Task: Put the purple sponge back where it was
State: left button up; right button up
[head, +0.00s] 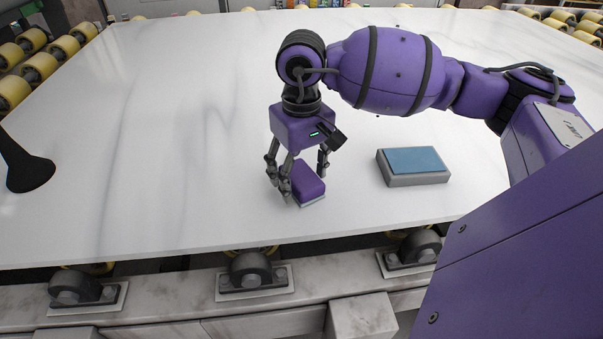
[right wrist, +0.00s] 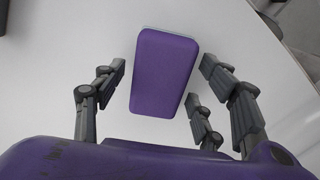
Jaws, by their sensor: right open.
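The purple sponge (head: 306,184) lies on the white stone slab (head: 190,130), near the slab's front edge. It has a pale layer underneath. My right gripper (head: 298,180) is above it with its fingers open on both sides. In the right wrist view the sponge (right wrist: 164,74) lies between the spread fingers (right wrist: 165,90), with visible gaps on both sides. A grey block with a blue top (head: 414,164) sits on the slab to the right of the sponge. My left gripper is not in view.
A black cone-shaped object (head: 28,172) stands at the slab's left side. Yellow rollers (head: 38,66) line the back left, and roller brackets (head: 252,272) run below the front edge.

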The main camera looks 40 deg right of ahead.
aim_at(301, 175)
jog(key=shift+r, duration=0.1)
jog(key=shift+w+r, duration=0.1)
jog(key=shift+r, duration=0.3)
notch_tip(301, 175, up, 11)
jog(key=shift+r+p, duration=0.15)
jog(key=shift+p, duration=0.3)
